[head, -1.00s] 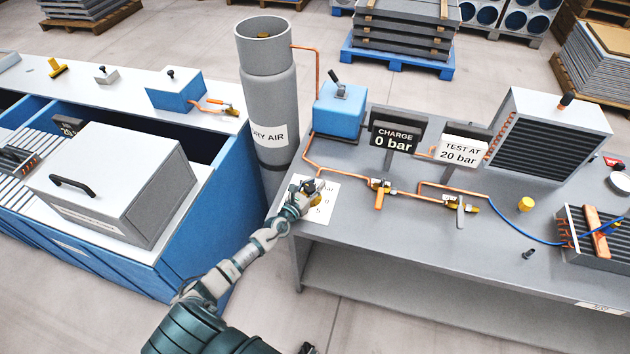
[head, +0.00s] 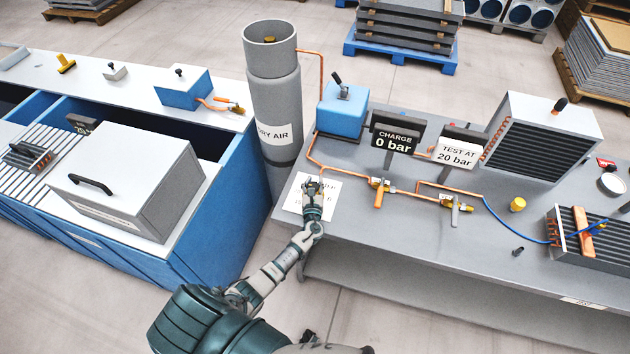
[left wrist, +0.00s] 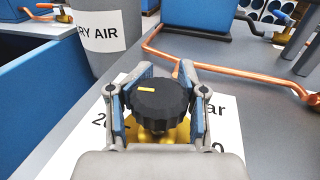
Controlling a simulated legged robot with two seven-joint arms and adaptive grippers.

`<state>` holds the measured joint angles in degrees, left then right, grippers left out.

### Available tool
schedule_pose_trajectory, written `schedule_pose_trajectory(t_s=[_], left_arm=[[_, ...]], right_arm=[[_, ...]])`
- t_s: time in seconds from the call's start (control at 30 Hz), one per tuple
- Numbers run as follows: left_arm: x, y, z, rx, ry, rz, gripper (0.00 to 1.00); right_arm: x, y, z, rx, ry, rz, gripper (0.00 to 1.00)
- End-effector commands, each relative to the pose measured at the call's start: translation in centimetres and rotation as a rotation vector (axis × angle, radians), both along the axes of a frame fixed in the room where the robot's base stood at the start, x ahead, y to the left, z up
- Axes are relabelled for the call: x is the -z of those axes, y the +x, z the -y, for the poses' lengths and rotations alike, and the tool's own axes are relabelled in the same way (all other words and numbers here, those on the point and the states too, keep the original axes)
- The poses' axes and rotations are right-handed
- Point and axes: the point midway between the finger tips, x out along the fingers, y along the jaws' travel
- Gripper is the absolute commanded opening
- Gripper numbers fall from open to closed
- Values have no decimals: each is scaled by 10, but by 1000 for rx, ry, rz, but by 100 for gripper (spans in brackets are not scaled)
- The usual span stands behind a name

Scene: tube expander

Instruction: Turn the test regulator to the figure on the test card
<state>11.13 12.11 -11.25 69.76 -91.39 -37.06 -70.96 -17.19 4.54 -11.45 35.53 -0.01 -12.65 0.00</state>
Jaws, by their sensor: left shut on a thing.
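The test regulator is a black ribbed knob (left wrist: 160,101) on a brass body, with a yellow pointer mark toward the upper left of its top in the left wrist view. It stands on a white printed dial sheet (head: 329,202) at the left end of the grey bench. My left gripper (head: 313,186) is shut on the knob, one finger on each side; it also shows in the left wrist view (left wrist: 157,105). It covers much of the dial's print. The test card (head: 457,153) reads "TEST AT 20 bar". A black sign (head: 394,140) reads "CHARGE 0 bar". My right gripper is not in view.
A grey "DRY AIR" cylinder (head: 274,105) stands behind the bench's left end. Copper pipe (head: 345,174) runs along the bench past two valves (head: 379,187). A blue box (head: 342,110) stands behind. A blue counter with a grey lidded case (head: 142,180) lies left.

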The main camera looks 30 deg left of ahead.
Motion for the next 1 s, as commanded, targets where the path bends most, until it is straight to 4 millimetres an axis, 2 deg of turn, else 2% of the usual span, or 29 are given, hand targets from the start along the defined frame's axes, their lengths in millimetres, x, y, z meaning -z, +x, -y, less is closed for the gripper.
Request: schedule_pose_trajectory(t_s=[0.03, 0.6, 0.63, 0.67, 1.0], left_arm=[[5, -3, 0, -15, -3, -7, 6], [6, -4, -1, -42, -3, -10, 6], [6, -4, -1, -42, -4, -9, 48], [6, -4, -1, -42, -3, -8, 56], [3, -2, 0, -39, -2, -6, 58]], right_arm=[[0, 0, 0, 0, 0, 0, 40], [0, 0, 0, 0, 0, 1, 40], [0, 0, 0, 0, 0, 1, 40], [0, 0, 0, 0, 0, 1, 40], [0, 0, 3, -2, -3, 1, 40]])
